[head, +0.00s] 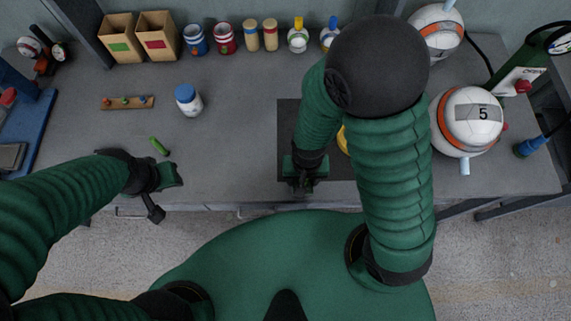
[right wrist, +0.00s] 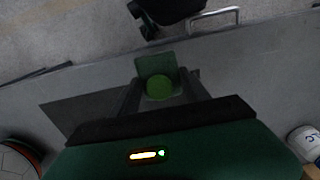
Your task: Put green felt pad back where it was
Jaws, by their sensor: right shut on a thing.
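My right gripper (head: 304,184) is over the front edge of a dark square mat (head: 288,120), near the table's front edge. In the right wrist view its fingers are closed around a green round pad (right wrist: 159,87). A flat, darker green square piece (right wrist: 155,65) shows just beyond it at the fingertips. The pad is hard to see in the head view, and I cannot tell whether it touches the table. My left gripper (head: 165,190) is open and empty at the front edge, left of the mat. A small green cylinder (head: 158,146) lies just behind it.
A white bottle with blue cap (head: 188,100) and a wooden strip with coloured knobs (head: 127,102) stand left. Two boxes (head: 136,38) and several jars line the back. A yellow thing (head: 342,140) is mostly hidden by my right arm.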

